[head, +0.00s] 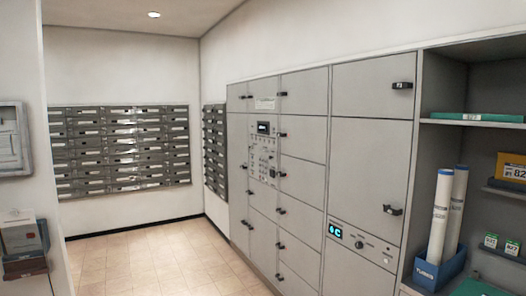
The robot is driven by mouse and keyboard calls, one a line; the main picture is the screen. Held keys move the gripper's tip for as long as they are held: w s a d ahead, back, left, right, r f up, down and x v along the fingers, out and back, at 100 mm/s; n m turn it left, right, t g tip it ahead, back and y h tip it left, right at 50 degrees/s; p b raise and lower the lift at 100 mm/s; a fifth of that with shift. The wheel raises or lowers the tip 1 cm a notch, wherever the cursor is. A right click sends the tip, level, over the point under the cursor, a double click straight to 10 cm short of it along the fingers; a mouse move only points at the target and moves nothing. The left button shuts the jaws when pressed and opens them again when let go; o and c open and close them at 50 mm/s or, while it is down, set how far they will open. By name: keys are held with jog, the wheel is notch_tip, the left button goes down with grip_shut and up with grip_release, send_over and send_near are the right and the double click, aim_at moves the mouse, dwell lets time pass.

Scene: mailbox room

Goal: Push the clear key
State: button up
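A control panel (263,152) with a small dark display (263,127) is set in the grey locker wall, near the middle of the head view. Small keys or buttons (263,160) show below the display, too small to read, so I cannot tell which is the clear key. A second, low panel (362,244) on the nearer locker has a lit cyan display and a dark knob. My gripper is not in view.
Grey lockers (370,150) with black handles line the right side. An open shelf holds white tubes (440,215) in a blue bin (436,273) and small boxes. Mailboxes (122,150) cover the back wall. The tiled floor (160,258) is clear; a wall edge stands at left.

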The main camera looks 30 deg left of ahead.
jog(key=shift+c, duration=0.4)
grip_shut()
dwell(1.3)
